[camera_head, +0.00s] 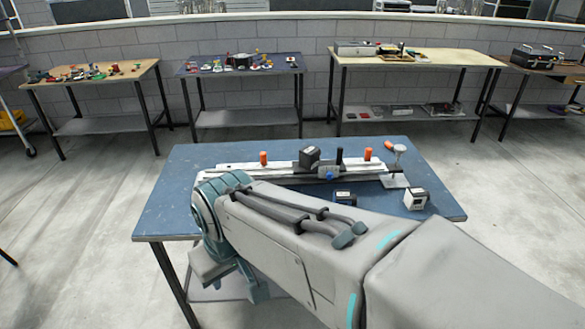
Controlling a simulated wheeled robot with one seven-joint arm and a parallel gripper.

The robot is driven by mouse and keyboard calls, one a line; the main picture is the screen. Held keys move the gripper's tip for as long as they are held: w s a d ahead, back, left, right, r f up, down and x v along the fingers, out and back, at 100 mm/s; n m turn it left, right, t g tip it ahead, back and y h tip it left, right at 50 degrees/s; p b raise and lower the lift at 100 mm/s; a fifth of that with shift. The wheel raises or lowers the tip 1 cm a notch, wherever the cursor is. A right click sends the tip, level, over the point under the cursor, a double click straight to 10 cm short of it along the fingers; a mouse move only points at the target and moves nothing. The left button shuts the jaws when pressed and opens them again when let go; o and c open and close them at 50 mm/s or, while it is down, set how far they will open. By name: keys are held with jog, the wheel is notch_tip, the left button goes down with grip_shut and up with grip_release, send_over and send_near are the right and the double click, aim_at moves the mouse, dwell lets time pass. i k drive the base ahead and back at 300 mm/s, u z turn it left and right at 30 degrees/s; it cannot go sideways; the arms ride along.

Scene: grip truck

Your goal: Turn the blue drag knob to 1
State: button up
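The blue drag knob (326,173) is small and sits on the front of a long pale slide rail (235,168) on the blue table. Its marking and number scale are too small to read. My arm crosses in front of the table from the lower right. My gripper (230,275) hangs at the table's front left edge, well left of and nearer than the knob. It is partly hidden behind my arm, and I cannot tell whether its fingers are apart. I see nothing held in it.
Orange knobs (263,158) and a black post (339,156) rise from the rail. A white-and-black box (415,198) and a dark box (344,197) stand at the front right. The blue table (180,190) is bare at its left. Several workbenches line the back wall.

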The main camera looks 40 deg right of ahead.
aim_at(330, 177)
jog(key=z, duration=0.65)
jog(key=i, duration=0.55)
jog(key=z, duration=0.85)
jog(key=i, duration=0.5)
jog(key=u, duration=0.25)
jog(key=k, duration=0.6)
jog(key=z, duration=2.4)
